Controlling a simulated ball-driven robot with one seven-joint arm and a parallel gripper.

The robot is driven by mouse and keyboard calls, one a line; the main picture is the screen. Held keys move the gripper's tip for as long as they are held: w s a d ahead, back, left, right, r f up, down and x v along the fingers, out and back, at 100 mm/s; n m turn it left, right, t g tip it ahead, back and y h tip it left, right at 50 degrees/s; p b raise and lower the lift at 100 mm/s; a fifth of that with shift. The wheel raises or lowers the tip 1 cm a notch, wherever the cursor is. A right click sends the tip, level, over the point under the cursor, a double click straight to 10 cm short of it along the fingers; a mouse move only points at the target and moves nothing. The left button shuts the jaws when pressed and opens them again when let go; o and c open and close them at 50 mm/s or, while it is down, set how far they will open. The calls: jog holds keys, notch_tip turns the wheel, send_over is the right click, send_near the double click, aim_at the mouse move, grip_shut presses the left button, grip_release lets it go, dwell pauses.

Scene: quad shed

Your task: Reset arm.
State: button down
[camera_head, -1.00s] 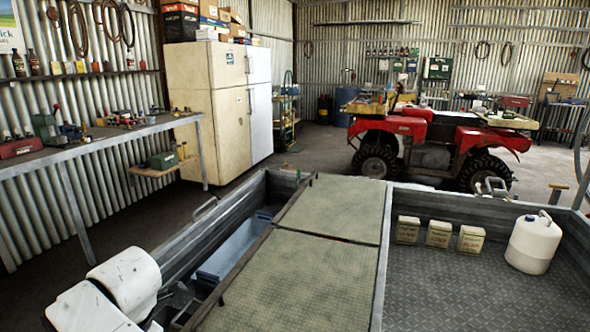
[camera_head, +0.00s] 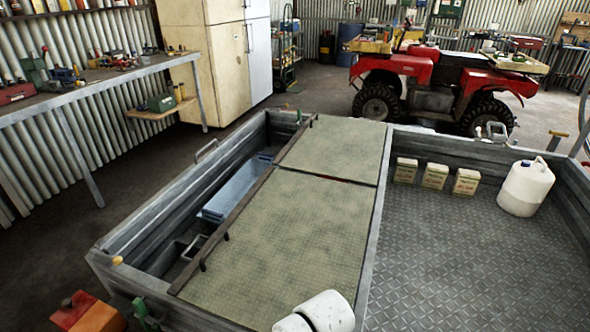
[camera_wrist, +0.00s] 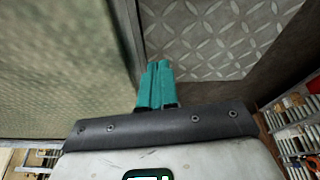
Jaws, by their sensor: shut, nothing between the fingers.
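My gripper (camera_wrist: 158,68) shows in the wrist view with its two teal fingers side by side and closed, holding nothing. The fingers point at the grey diamond-plate floor (camera_wrist: 215,32) of a trailer, beside a pale green textured panel (camera_wrist: 60,70). How far they are above that floor I cannot tell. In the head view only white rounded parts of my arm show at the bottom, in front of the panel's near end; the fingers are hidden there.
The trailer's metal wall (camera_head: 200,180) encloses a narrow bay with a blue-grey box (camera_head: 236,188). Several small cartons (camera_head: 435,176) and a white jug (camera_head: 525,187) stand on the right-hand floor. A red quad (camera_head: 435,80) stands behind. A workbench (camera_head: 95,88) is at left.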

jog(key=s+d+m, duration=0.2)
jog(key=s+d, duration=0.1)
jog(key=d, duration=0.1)
jog(key=s+d+f+m, duration=0.1)
jog(key=s+d+m, duration=0.1)
jog(key=d, duration=0.3)
jog(key=s+d+f+m+h, duration=0.1)
jog(key=s+d+m, duration=0.2)
jog(key=d, duration=0.2)
jog(key=shift+s+d+p, duration=0.2)
jog(key=shift+s+p, duration=0.1)
jog(key=shift+p, duration=0.1)
jog(key=s+d+m, duration=0.1)
jog(key=s+d, duration=0.1)
jog(key=s+d+m, duration=0.2)
jog(key=d, duration=0.1)
jog(key=s+d+m+h, duration=0.1)
jog(key=s+d, duration=0.1)
jog(key=shift+s+d+r+m, duration=0.2)
jog(key=shift+s+d+m, duration=0.1)
jog(key=s+d+r+m+h, duration=0.1)
jog(key=s+d+r+m, duration=0.1)
jog(key=s+d+m, duration=0.2)
jog(key=s+d, duration=0.3)
jog(key=s, duration=0.1)
jog(key=shift+h+p, duration=0.3)
jog(key=shift+p, duration=0.05)
